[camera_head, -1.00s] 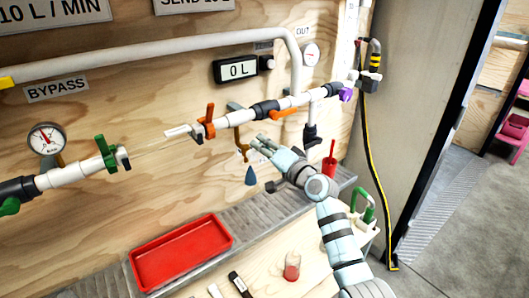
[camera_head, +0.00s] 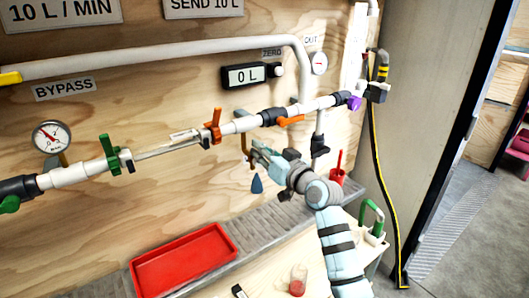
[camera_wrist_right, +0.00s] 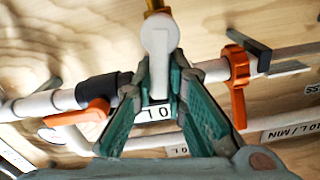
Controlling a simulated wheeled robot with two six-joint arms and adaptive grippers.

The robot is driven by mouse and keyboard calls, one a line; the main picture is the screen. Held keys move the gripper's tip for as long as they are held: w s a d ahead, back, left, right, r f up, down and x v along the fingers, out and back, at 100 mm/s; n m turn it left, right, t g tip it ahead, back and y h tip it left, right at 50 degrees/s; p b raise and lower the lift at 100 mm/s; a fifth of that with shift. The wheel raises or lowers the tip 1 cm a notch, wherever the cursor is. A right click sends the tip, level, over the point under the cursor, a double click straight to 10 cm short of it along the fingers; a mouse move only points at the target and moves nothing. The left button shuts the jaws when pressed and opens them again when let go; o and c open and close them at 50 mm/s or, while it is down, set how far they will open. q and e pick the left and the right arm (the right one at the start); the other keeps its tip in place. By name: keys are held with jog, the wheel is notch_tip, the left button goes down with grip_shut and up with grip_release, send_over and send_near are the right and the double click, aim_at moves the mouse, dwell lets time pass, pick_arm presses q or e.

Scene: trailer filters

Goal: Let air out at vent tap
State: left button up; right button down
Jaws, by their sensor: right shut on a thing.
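The vent tap, with a white round body and lever (camera_wrist_right: 160,60) on a brass stem (camera_wrist_right: 155,6), is between my right fingertips in the right wrist view. In the head view the brass part (camera_head: 244,145) hangs below the white pipe. My right gripper (camera_head: 258,152) is shut on the tap and hides most of it; its green fingers (camera_wrist_right: 160,85) close on both sides of the lever. My left gripper is not in view.
The pipe line carries a green clamp (camera_head: 115,155), an orange clamp (camera_head: 213,127) and an orange lever (camera_head: 291,120). A gauge (camera_head: 52,137) is at left. The display (camera_head: 244,75) reads 0 L. A red tray (camera_head: 184,262) lies below. A blue drop-shaped piece (camera_head: 257,184) is just under the gripper.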

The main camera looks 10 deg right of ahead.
jog(key=shift+a+f+n, duration=0.15)
jog(key=shift+f+n, duration=0.15)
jog(key=c, duration=1.6)
grip_release()
jog(key=shift+r, duration=0.15)
jog(key=v, duration=1.2)
